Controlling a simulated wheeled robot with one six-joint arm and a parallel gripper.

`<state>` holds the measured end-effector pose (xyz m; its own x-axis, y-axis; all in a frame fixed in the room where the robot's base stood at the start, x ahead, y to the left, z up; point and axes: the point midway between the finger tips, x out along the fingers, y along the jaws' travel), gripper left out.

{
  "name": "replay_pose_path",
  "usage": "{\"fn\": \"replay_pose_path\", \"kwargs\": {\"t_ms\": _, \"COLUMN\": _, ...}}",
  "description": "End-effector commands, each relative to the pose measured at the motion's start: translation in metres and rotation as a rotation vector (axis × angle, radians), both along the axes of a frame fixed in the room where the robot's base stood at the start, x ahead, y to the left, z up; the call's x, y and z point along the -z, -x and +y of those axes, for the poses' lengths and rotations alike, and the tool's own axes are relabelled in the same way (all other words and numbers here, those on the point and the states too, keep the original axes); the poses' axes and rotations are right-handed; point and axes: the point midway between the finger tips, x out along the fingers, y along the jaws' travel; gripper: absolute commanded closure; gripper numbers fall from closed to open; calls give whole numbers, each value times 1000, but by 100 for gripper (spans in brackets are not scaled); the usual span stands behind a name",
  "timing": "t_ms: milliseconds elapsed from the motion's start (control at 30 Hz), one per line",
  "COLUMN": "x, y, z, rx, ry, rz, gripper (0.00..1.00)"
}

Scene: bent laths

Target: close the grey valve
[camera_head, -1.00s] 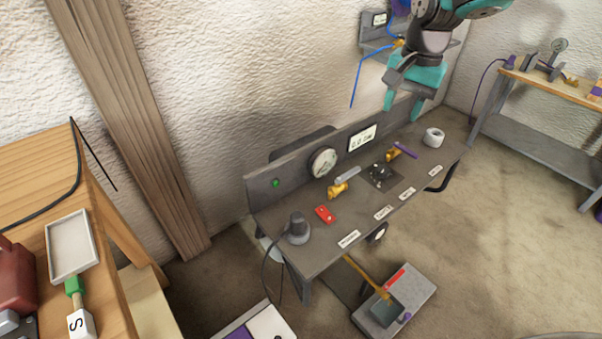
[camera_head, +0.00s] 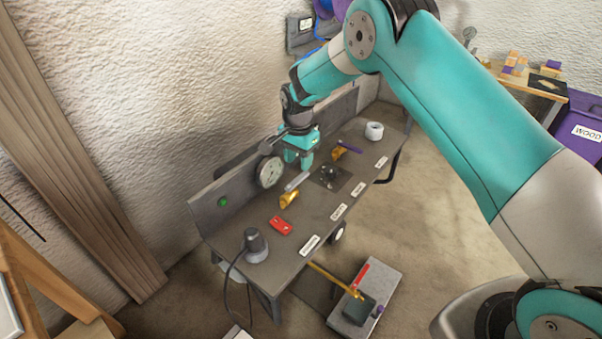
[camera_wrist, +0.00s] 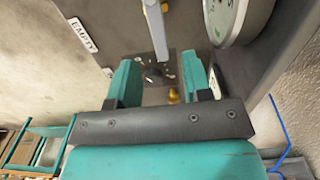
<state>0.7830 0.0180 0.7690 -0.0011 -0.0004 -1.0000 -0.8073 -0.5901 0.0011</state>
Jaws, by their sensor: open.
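The grey valve has a brass body (camera_head: 289,198) and a flat grey lever (camera_head: 297,182). It stands on the grey bench (camera_head: 322,207) in front of a round gauge. The lever points along the bench, away from the red block. My gripper (camera_head: 299,161) is open and empty, pointing down just beyond the lever's free end. In the wrist view the lever (camera_wrist: 156,32) comes from the top, and its free end lies just ahead of the gap between my open fingers (camera_wrist: 160,72). I cannot tell whether anything touches it. The brass body is mostly cut off there.
The round gauge (camera_head: 270,171) stands close beside my gripper, also in the wrist view (camera_wrist: 222,18). Behind are a purple-handled brass valve (camera_head: 341,152), a dark plate with a black knob (camera_head: 329,174) and a white roll (camera_head: 374,131). A red block (camera_head: 280,225) and grey lamp-like object (camera_head: 255,245) stand nearer.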

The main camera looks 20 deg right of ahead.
Motion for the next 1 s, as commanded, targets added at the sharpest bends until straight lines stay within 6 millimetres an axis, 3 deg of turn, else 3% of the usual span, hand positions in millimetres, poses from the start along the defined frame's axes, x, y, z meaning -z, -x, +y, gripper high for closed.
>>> {"fn": "replay_pose_path", "kwargs": {"t_ms": 100, "x": 25, "y": 0, "z": -1, "rx": 1, "ry": 0, "rz": 1, "gripper": 55}}
{"fn": "replay_pose_path", "kwargs": {"t_ms": 300, "x": 49, "y": 0, "z": -2, "rx": 2, "ry": -1, "rz": -1, "gripper": 55}}
{"fn": "replay_pose_path", "kwargs": {"t_ms": 700, "x": 56, "y": -1, "z": -3, "rx": 3, "ry": -1, "rz": -1, "gripper": 55}}
{"fn": "replay_pose_path", "kwargs": {"t_ms": 900, "x": 56, "y": -1, "z": -3, "rx": 3, "ry": -1, "rz": -2, "gripper": 100}}
{"fn": "replay_pose_path", "kwargs": {"t_ms": 1000, "x": 56, "y": -1, "z": -2, "rx": 3, "ry": 0, "rz": -2, "gripper": 100}}
